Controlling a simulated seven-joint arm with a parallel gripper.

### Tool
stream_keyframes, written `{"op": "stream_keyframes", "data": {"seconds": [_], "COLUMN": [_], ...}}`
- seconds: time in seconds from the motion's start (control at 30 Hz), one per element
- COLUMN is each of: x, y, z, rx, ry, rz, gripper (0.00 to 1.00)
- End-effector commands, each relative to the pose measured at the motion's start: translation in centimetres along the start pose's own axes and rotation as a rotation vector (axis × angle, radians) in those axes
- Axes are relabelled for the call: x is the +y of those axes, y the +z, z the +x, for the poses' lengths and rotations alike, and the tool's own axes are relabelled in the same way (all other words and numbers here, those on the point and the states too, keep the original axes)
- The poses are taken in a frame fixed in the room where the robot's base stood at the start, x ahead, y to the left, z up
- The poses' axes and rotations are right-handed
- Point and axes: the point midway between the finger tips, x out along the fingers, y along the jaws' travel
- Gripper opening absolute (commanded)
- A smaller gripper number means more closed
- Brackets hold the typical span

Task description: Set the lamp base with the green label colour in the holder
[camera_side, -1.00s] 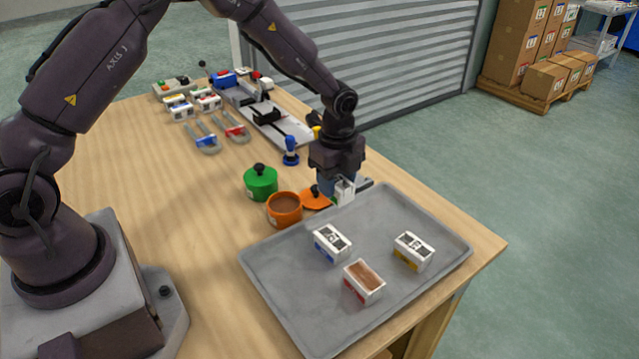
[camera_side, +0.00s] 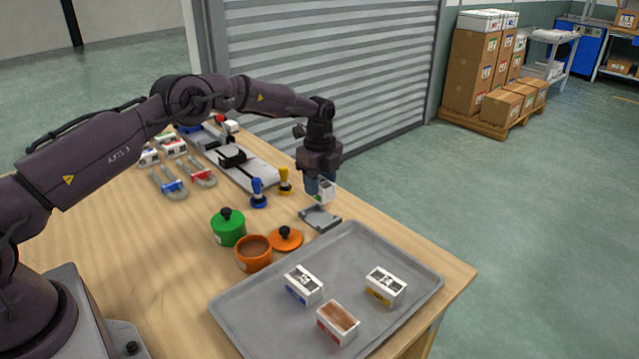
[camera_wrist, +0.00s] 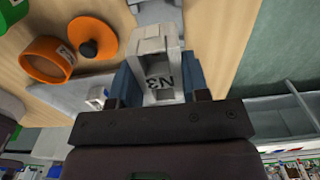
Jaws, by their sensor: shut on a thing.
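My gripper (camera_side: 321,188) is shut on a white box-shaped lamp base (camera_side: 325,191) with a green label patch. It holds the base in the air above a small grey plate with raised edges (camera_side: 320,219), which may be the holder. In the wrist view the base (camera_wrist: 160,72) sits between my two blue fingers, its marked face showing. Three other white lamp bases stand on the grey tray (camera_side: 238,308): one with a blue label (camera_side: 303,285), one with yellow (camera_side: 385,286), one with red and a brown top (camera_side: 338,322).
A green lidded pot (camera_side: 228,228), an open orange pot (camera_side: 253,254) and its orange lid (camera_side: 286,239) stand left of the plate. Blue (camera_side: 258,194) and yellow (camera_side: 285,181) upright-handled tools stand behind it. A rail fixture (camera_side: 235,160) lies further back.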

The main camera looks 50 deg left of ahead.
Motion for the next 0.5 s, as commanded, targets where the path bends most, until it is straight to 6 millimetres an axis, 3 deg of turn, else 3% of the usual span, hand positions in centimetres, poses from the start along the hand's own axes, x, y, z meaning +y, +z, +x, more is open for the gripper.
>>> {"op": "stream_keyframes", "data": {"seconds": [0.5], "x": [0.0], "y": [0.0], "z": [4.2], "rx": [-0.001], "ry": [0.0], "rz": [0.0], "gripper": [0.18]}}
